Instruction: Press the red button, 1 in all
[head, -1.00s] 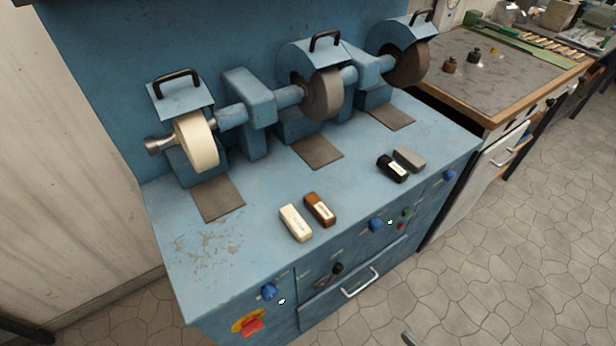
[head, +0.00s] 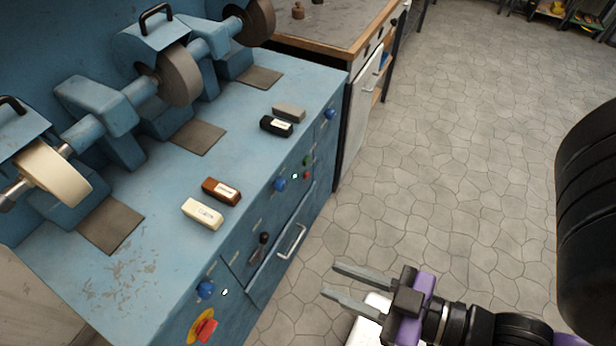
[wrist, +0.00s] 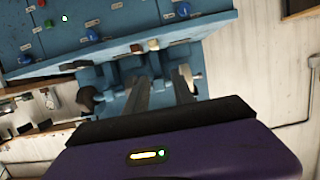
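A small red button (head: 307,175) sits on the front panel of the blue grinding machine, just below a green button (head: 307,160). In the upside-down wrist view the red button (wrist: 42,3) shows at the top left edge. A larger red switch (head: 207,330) on a yellow plate is low on the panel's near end. My gripper (head: 330,280) is in front of the machine, over the floor, with its fingers apart and nothing between them. It is clear of the panel and does not touch either red control.
Blue knobs (head: 280,184), a black-knobbed lever (head: 264,238) and a drawer handle (head: 291,241) stick out from the panel. Polishing bars, including a brown one (head: 221,191), lie on the top (head: 150,250). A workbench (head: 345,22) stands beyond. The floor (head: 430,170) at right is open.

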